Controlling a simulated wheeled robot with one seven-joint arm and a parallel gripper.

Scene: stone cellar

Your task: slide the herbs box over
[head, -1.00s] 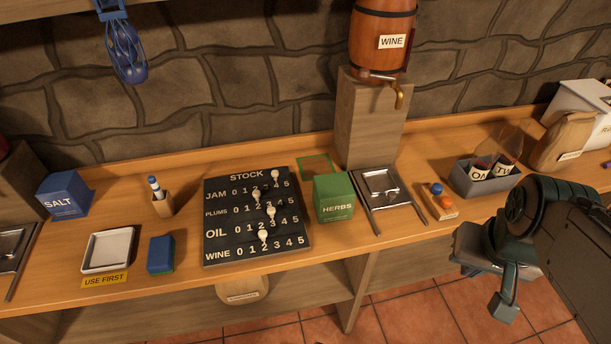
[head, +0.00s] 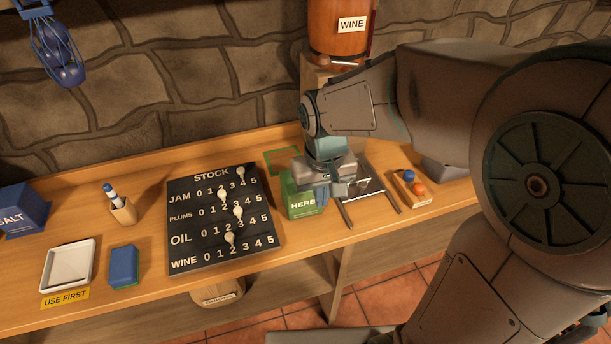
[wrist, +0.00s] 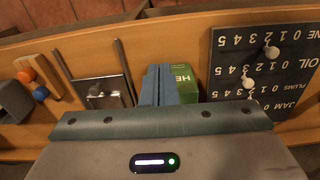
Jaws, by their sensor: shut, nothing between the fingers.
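The green herbs box (head: 303,207) stands upright on the counter just right of the stock board, partly hidden behind my gripper. A green outlined rectangle (head: 282,160) lies on the counter behind the box, towards the wall. My gripper (head: 322,194) points down at the box's right side, its fingers shut and empty. In the wrist view the shut blue fingers (wrist: 160,86) are right beside the herbs box (wrist: 187,84). I cannot tell whether they touch it.
The black stock board (head: 225,220) with white pegs is close on the left. A metal drip tray (head: 366,188) lies on the right below the wine barrel (head: 338,28). A wooden block with blue and orange knobs (head: 411,189) is farther right.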

